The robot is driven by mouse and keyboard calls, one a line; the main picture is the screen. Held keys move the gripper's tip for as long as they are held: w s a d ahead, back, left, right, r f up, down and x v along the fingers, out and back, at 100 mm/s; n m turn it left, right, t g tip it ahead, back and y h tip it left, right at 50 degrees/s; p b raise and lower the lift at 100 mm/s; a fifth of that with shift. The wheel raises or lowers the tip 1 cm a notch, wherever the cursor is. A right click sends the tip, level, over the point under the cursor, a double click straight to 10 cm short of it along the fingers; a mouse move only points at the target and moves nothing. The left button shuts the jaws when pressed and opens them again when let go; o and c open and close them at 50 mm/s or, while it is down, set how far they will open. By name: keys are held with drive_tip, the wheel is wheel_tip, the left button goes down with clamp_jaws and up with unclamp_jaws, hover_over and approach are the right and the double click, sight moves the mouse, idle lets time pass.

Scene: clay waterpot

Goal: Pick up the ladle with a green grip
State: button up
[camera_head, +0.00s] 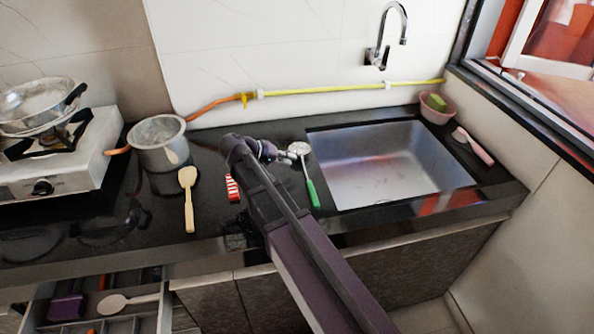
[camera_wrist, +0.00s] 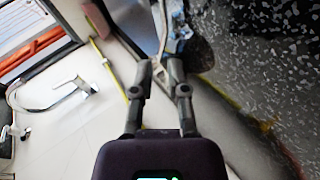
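The ladle with the green grip (camera_head: 313,193) lies on the dark counter just left of the sink in the head view. Its round metal bowl (camera_head: 299,148) is at the back and the green grip points toward the front edge. My gripper (camera_head: 279,154) is beside the bowl, on its left; I cannot tell whether they touch. In the wrist view my gripper (camera_wrist: 159,66) shows two fingertips with a gap between them, so it is open. The green grip does not show in the wrist view, and blur hides what lies just past the fingertips.
The sink (camera_head: 385,165) lies right of the ladle, under a faucet (camera_head: 388,35). A red-and-white striped item (camera_head: 232,187), a wooden spoon (camera_head: 188,200) and a pot (camera_head: 159,143) are to the left. A stove (camera_head: 50,165) stands farther left. A drawer (camera_head: 95,305) is open below.

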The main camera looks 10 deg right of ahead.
sight(302, 169)
drive_tip(key=shift+d+f, duration=0.2)
drive_tip(key=shift+d, duration=0.1)
drive_tip(key=shift+b+x, duration=1.2)
drive_tip(key=shift+x, duration=0.7)
drive_tip(key=shift+w+d+f, duration=0.1)
drive_tip(key=shift+d+f, duration=0.3)
drive_tip(key=shift+d, duration=0.05)
clamp_jaws()
